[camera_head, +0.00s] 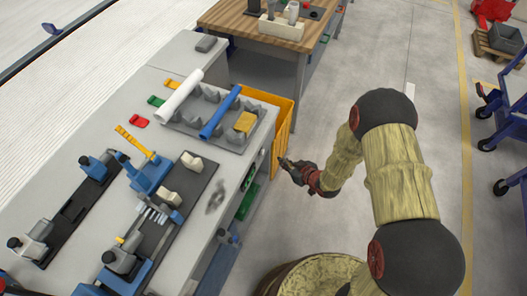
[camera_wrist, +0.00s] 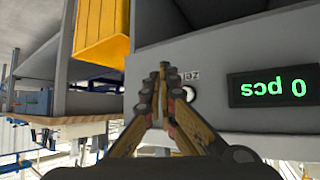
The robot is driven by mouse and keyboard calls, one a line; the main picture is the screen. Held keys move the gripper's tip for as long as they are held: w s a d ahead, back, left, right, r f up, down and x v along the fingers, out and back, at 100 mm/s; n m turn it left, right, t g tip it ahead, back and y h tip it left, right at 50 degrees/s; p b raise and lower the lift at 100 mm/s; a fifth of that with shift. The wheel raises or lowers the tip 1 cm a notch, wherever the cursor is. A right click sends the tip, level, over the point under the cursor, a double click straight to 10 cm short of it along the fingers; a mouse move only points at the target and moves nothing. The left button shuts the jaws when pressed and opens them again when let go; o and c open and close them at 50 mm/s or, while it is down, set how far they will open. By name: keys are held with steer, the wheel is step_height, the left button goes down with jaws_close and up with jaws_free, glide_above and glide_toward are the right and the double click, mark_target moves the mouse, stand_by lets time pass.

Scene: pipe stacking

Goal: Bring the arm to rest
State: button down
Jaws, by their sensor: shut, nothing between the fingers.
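My gripper (camera_head: 286,163) hangs off the right edge of the grey workbench (camera_head: 205,170) in the head view, over the floor and close to a yellow bin (camera_head: 281,125). In the wrist view my gripper (camera_wrist: 160,72) is shut and empty, its fingertips together in front of a grey panel (camera_wrist: 220,60). My arm reaches in from the lower right, bent at the elbow. A white pipe (camera_head: 180,95) and a blue pipe (camera_head: 220,112) lie on a tray with grey holders on the bench. I cannot tell whether the fingertips touch anything.
A green-lit display (camera_wrist: 273,88) shows upside down on the panel. Blue and black fixtures (camera_head: 150,175) fill the bench's left part. A wooden table (camera_head: 270,30) stands behind. Blue carts (camera_head: 505,130) stand at the far right. Open floor (camera_head: 320,100) lies right of the bench.

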steer(key=s+d+f+m+g+h, duration=0.1)
steer(key=s+d+f+g+h, duration=0.2)
steer(key=s+d+f, duration=0.35)
steer(key=s+d+r+m+g+h, duration=0.2)
steer(key=s+d+r+g+h, duration=0.15)
steer(key=d+r, duration=0.3)
steer(key=s+r+m+t, duration=0.1)
steer(key=s+r, duration=0.4)
steer(key=r, duration=0.9)
steer(key=s+d+r+m+t, duration=0.1)
steer(key=s+r, duration=0.5)
steer(key=r, duration=0.9)
steer(key=s+r+m+t, duration=0.1)
steer(key=s+r+m, duration=0.2)
steer(key=r, duration=1.1)
steer(key=shift+s+d+r+t, duration=0.2)
steer(key=shift+s+d+t, duration=0.15)
steer(key=shift+s, duration=0.8)
steer(key=shift+a, duration=0.15)
